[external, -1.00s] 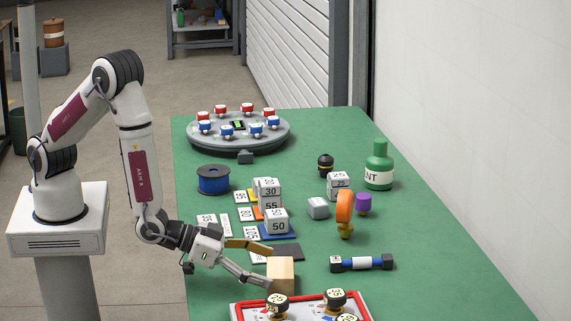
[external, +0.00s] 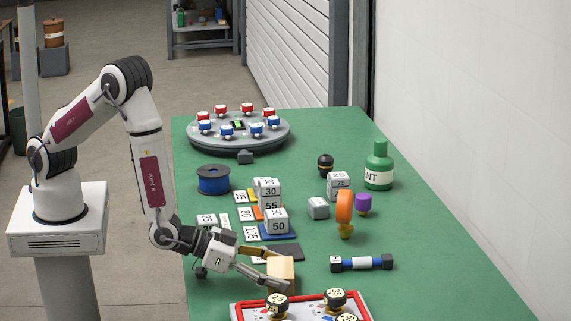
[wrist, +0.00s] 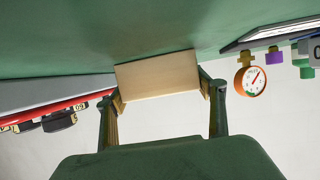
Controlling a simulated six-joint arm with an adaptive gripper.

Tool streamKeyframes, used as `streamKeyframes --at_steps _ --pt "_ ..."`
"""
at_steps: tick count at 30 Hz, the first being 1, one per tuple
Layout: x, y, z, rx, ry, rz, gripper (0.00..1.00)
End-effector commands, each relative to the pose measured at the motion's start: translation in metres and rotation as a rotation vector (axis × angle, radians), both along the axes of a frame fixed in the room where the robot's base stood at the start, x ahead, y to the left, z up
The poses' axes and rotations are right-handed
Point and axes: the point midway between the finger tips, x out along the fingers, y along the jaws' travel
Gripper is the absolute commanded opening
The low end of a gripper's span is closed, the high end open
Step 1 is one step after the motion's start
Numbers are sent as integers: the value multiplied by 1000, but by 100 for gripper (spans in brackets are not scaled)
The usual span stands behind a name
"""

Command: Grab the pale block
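The pale block (external: 281,275) is a plain tan wooden-looking cuboid standing on the green table near its front, just behind the red-edged tray. My gripper (external: 279,273) is low at the block, with one finger in front of it and the other partly hidden behind it. In the wrist view the block (wrist: 158,75) fills the space between the two fingers of my gripper (wrist: 160,85). Both finger pads appear to meet its sides. The block sits slightly tilted relative to the fingers.
The red-edged tray (external: 238,308) with gauge-topped knobs is close in front of the block. A dark plate (external: 284,251) lies behind it. Numbered cubes (external: 276,222), an orange gauge (external: 344,206) and a dumbbell-shaped part (external: 361,263) stand nearby.

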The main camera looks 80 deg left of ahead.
Motion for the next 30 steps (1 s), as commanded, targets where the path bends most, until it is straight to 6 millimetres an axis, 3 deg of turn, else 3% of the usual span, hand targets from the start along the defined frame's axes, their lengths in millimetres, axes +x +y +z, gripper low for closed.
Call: streamKeyframes --at_steps 2,17,30 --pt "0 0 0 0 0 0 44" --pt "0 0 4 -1 -1 0 44" --pt "1 0 42 -2 -3 1 44"
